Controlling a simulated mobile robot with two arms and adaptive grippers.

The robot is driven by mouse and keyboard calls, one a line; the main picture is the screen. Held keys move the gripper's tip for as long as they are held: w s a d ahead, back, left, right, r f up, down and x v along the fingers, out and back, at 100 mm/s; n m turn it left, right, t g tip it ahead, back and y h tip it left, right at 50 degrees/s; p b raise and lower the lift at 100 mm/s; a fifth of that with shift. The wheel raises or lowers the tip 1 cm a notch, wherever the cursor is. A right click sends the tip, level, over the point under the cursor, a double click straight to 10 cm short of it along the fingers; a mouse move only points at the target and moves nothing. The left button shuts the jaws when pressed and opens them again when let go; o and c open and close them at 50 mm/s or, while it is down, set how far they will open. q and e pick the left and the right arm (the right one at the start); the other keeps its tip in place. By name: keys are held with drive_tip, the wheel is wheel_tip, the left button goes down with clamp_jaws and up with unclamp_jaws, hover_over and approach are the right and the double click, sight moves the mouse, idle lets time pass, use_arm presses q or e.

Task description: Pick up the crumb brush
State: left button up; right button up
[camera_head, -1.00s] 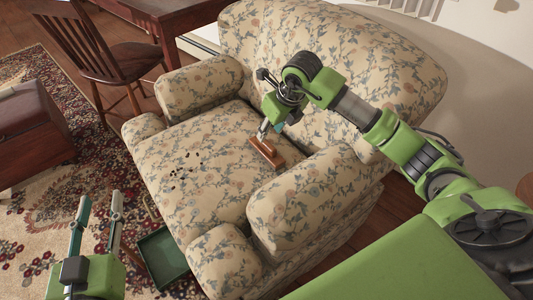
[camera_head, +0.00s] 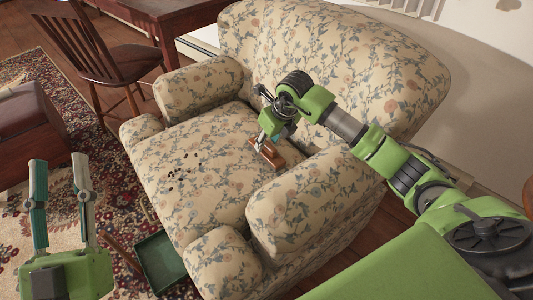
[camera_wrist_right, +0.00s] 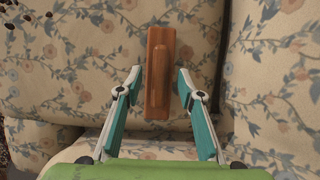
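The crumb brush (camera_head: 267,153) is a brown wooden block with a raised handle. It lies on the seat of the floral armchair, near the inner side of the right armrest. In the right wrist view the brush (camera_wrist_right: 160,72) stands lengthwise between the fingers. My right gripper (camera_wrist_right: 159,85) is open around it, with a visible gap on each side. In the head view the right gripper (camera_head: 263,141) is over the brush and partly covers it. My left gripper (camera_head: 61,162) is open and empty, over the rug at the lower left.
The armchair (camera_head: 190,150) has raised armrests and a tall back around the seat. Dark crumbs (camera_head: 186,170) lie on the seat. A green tray (camera_head: 160,258) sits on the floor before the chair. A wooden chair (camera_head: 110,62) stands at the upper left.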

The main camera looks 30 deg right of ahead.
drive_tip(key=shift+f, duration=0.25)
idle(0.8)
clamp_jaws()
